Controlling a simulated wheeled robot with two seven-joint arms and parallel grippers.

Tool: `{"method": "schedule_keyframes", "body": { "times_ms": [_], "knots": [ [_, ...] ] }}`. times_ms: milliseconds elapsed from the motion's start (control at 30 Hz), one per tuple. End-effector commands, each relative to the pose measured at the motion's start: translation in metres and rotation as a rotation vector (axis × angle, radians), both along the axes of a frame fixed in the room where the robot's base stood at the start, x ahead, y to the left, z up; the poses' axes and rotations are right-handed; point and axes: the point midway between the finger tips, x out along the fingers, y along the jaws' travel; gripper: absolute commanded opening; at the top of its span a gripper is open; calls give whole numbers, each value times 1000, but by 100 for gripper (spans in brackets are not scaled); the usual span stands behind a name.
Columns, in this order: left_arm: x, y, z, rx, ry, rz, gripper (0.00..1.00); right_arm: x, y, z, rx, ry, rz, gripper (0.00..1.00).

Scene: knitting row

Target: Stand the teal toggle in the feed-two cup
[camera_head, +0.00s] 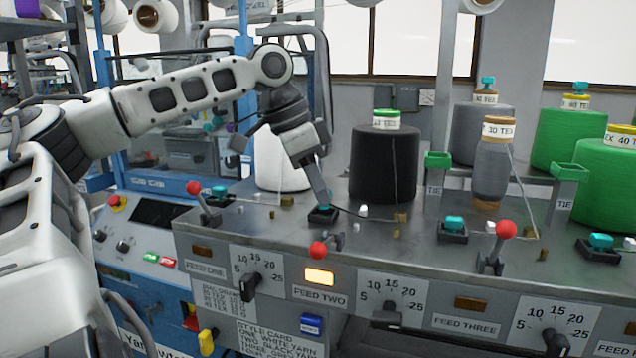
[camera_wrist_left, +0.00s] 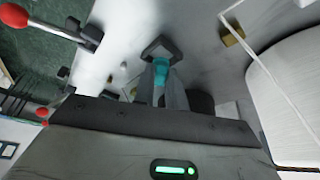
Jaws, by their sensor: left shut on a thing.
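The teal toggle (camera_wrist_left: 160,70) is held between the fingers of my left gripper (camera_wrist_left: 165,88) in the left wrist view. Its far end is at the dark square feed-two cup (camera_wrist_left: 157,46). In the head view my left gripper (camera_head: 324,200) points down at the feed-two cup (camera_head: 322,216), behind the lit FEED TWO panel. Only a little teal shows at the fingertips there. The toggle looks roughly upright in or just above the cup; I cannot tell whether it touches the bottom. My right gripper is not in view.
A black yarn cone (camera_head: 384,165) and a white cone (camera_head: 283,170) stand behind. Other cups with teal toggles sit at feed one (camera_head: 218,193) and feed three (camera_head: 453,226). Small scraps lie about.

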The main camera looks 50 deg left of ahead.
Motion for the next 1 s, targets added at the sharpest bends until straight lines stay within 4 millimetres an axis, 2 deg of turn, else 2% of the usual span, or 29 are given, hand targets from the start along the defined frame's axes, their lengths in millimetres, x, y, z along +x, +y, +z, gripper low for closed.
{"method": "schedule_keyframes", "body": {
  "times_ms": [867,900,967,1000],
  "knots": [
    [0,0,-17,0,2,0,0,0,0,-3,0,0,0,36],
    [0,0,-17,1,3,0,21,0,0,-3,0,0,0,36],
    [0,0,-18,0,4,-1,38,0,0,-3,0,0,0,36],
    [0,0,-18,0,5,-1,38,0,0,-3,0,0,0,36]
  ]
}}
